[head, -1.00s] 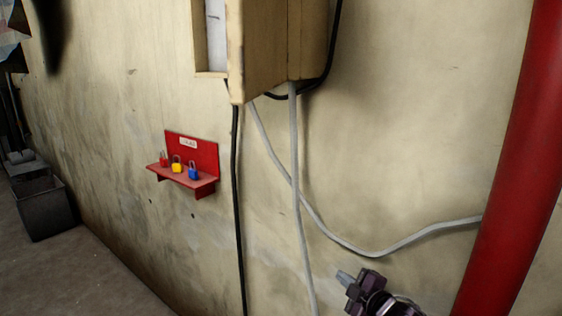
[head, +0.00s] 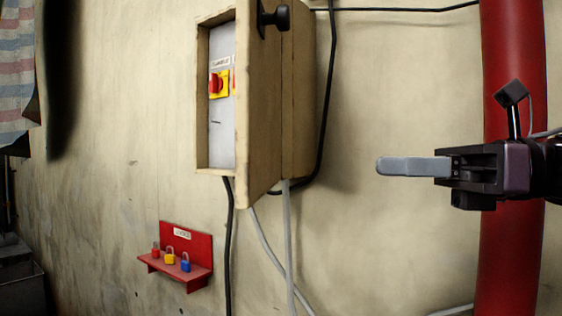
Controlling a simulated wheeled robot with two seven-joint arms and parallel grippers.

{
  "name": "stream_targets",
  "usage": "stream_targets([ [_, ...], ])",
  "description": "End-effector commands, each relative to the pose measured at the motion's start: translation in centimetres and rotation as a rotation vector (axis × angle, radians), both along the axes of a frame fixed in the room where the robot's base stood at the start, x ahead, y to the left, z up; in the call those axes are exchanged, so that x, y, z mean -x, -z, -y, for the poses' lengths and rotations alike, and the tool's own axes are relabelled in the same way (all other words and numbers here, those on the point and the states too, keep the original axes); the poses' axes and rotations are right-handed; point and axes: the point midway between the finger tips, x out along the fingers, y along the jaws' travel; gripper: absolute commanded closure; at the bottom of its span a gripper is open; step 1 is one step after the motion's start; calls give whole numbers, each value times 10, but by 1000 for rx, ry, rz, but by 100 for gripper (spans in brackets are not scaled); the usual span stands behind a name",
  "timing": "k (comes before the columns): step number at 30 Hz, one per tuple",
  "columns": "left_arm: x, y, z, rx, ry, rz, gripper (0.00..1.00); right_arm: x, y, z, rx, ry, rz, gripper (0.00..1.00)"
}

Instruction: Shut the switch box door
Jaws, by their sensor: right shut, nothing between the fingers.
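The switch box (head: 202,110) is a beige box on the wall, left of the middle in the head view. Its door (head: 262,120) stands open, swung out toward me, with a black knob (head: 279,17) near the top of the picture. Inside, a red and yellow rotary switch (head: 218,85) shows on a pale panel, partly hidden by the door. My right gripper (head: 384,166) is shut and empty, to the right of the box and apart from it, pointing left. My left gripper is not in view.
A red vertical pipe (head: 512,50) stands behind my right gripper. A red shelf (head: 205,262) with small padlocks hangs low on the wall at the left. Black and grey cables run below the box. Bare wall lies between the door and my right gripper.

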Motion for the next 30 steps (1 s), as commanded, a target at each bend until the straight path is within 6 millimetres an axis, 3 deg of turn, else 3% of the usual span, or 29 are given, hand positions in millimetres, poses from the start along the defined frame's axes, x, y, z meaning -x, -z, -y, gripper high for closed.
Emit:
stream_targets([
  [3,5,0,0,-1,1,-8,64,12,-6,2,24,-14,40,100],
  [7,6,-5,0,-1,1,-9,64,12,-7,-8,28,-20,44,100],
  [21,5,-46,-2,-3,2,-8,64,0,-11,-102,25,-21,41,100],
  [30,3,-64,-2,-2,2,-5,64,-5,-8,-133,23,-17,41,100],
])
